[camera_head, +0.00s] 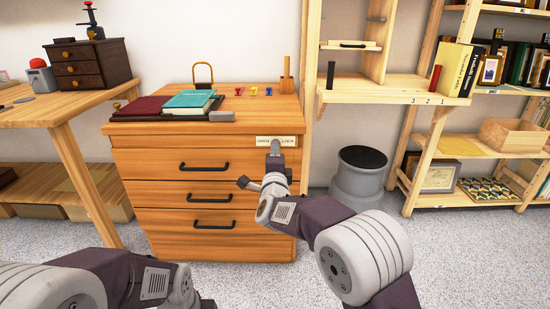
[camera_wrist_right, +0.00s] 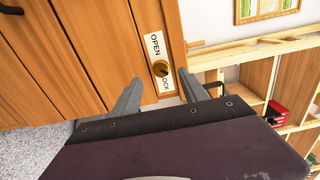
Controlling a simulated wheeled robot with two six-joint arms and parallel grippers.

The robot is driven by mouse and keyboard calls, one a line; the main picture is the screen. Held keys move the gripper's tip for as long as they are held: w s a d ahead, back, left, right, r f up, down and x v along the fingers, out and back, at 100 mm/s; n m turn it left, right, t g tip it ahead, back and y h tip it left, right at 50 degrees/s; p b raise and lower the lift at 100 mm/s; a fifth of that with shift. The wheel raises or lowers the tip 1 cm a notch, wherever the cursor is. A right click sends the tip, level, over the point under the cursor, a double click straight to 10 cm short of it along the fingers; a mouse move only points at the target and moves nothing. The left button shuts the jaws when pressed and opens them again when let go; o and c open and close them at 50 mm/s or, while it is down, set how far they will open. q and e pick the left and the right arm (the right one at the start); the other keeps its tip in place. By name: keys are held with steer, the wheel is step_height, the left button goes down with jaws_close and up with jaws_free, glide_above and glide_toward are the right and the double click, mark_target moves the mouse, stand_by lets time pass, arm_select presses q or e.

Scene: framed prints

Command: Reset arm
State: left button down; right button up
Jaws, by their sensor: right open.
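A wooden cabinet (camera_head: 150,165) with dark drawer handles stands ahead. A white plate (camera_head: 262,141) marked OPEN and LOCK is on its upper right front; it also shows in the right wrist view (camera_wrist_right: 153,47). A round brass knob (camera_wrist_right: 160,68) sits on the plate toward the LOCK end. My right gripper (camera_head: 262,166) is open in front of the cabinet. In the right wrist view its fingers (camera_wrist_right: 160,88) lie either side of the knob's line, with nothing held; whether they touch the cabinet is unclear. My left arm is low at the left, its gripper mostly cut off by the bottom edge.
A wooden table (camera_head: 60,112) stands left. A grey bin (camera_head: 358,178) and shelves (camera_head: 455,135) stand right. Grey floor is open in front.

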steer(key=s, duration=0.3)
steer(key=shift+p, duration=0.3)
